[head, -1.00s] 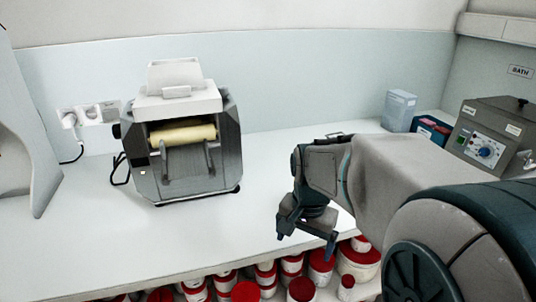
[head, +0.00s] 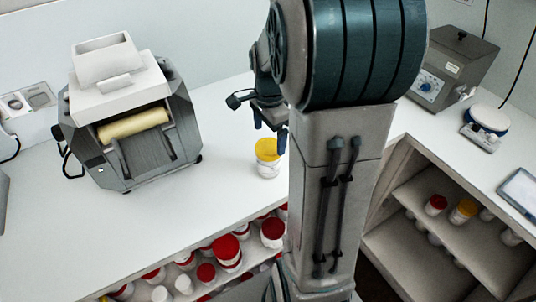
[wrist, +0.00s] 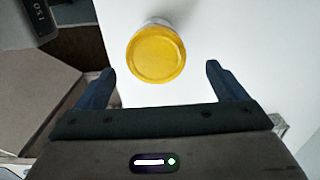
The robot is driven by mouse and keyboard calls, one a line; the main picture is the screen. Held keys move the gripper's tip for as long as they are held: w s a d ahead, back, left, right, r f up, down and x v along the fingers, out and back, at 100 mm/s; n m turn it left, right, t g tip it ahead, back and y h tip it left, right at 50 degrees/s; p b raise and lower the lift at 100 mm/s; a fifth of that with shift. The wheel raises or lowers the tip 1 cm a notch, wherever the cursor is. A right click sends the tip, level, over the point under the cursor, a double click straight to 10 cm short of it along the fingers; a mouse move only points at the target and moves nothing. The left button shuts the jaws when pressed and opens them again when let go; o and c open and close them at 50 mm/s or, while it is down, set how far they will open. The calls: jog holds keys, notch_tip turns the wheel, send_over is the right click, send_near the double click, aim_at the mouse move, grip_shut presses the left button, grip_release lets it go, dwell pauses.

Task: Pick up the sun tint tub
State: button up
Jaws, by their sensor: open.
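A white tub with a yellow lid (head: 268,158) stands upright on the white counter near its front edge; I take it to be the sun tint tub. In the wrist view its round yellow lid (wrist: 156,54) shows from above, just beyond the fingertips and roughly centred between them. My gripper (head: 270,132) is above and close to the tub, fingers pointing down. In the wrist view my gripper (wrist: 160,82) is open and empty, with the two dark fingers wide apart. My arm hides part of the counter to the right of the tub.
A grey mill with a cream roller (head: 130,124) stands on the counter at left. Red-lidded tubs (head: 226,248) crowd the shelf below the front edge. At right are a grey control box (head: 452,68), a round white-topped device (head: 489,118) and another yellow-lidded tub (head: 463,211) on a shelf.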

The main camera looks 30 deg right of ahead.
aim_at(269, 144)
notch_tip(269, 144, down, 4)
jog(key=shift+s+a+f+p, duration=0.15)
jog(key=shift+f+p, duration=0.2)
jog(key=shift+f, duration=0.95)
jog(key=shift+s+a+f+p, duration=0.1)
jog(key=shift+f+p, duration=0.2)
jog(key=shift+f, duration=1)
jog(key=c, duration=1.2)
